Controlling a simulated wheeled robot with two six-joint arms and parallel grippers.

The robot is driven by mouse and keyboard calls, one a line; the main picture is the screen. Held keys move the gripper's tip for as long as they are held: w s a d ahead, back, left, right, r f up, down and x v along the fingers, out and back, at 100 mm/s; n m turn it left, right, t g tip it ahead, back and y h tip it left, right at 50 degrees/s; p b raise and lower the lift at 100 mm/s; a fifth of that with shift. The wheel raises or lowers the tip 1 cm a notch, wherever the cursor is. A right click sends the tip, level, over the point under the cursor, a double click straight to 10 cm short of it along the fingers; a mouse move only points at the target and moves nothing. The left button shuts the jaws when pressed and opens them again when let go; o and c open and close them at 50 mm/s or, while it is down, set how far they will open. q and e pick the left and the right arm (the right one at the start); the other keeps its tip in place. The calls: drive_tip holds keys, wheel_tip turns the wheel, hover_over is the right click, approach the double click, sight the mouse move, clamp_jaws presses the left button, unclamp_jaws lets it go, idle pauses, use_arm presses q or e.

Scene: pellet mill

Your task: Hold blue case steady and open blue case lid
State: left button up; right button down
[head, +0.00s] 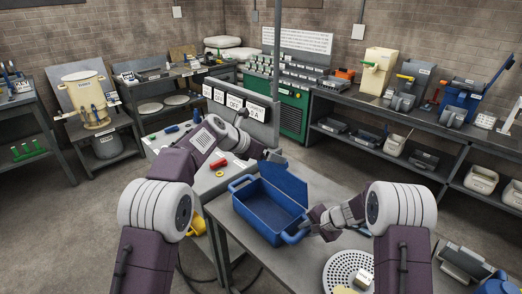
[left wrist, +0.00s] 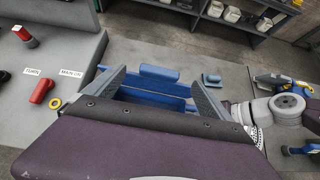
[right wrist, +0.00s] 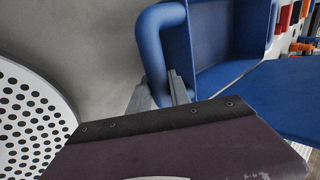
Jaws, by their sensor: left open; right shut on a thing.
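The blue case (head: 254,216) stands on the grey table with its inside showing. Its lid (head: 283,183) is raised along the far right side. My right gripper (head: 308,229) is shut on the near handle (head: 294,238); in the right wrist view, its fingers close around the curved blue handle (right wrist: 153,45). My left gripper (head: 275,156) is open just beyond the raised lid's upper left corner. In the left wrist view, blue case parts (left wrist: 150,98) show between and beyond its spread fingers; whether they touch the lid is hidden.
A perforated white disc (head: 349,268) lies at the table's near edge, right of the case. A grey machine console with a red handle (head: 218,164) and a yellow ring (head: 219,173) stands left of the case. The table right of the lid has clear space.

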drive_tip(key=shift+s+f, duration=0.1)
drive_tip(key=shift+f, duration=0.05)
use_arm(q)
drive_tip(key=v, duration=0.5)
drive_tip(key=shift+w, duration=0.1)
idle(0.3)
use_arm(e)
drive_tip(key=c, duration=1.1)
unclamp_jaws()
use_arm(q)
drive_tip(key=shift+d, duration=0.1)
use_arm(e)
drive_tip(key=shift+d+r, duration=0.1)
drive_tip(key=shift+r, duration=0.25)
drive_tip(key=v, duration=1.1)
drive_tip(key=shift+d+r, duration=0.1)
drive_tip(key=shift+r, duration=0.1)
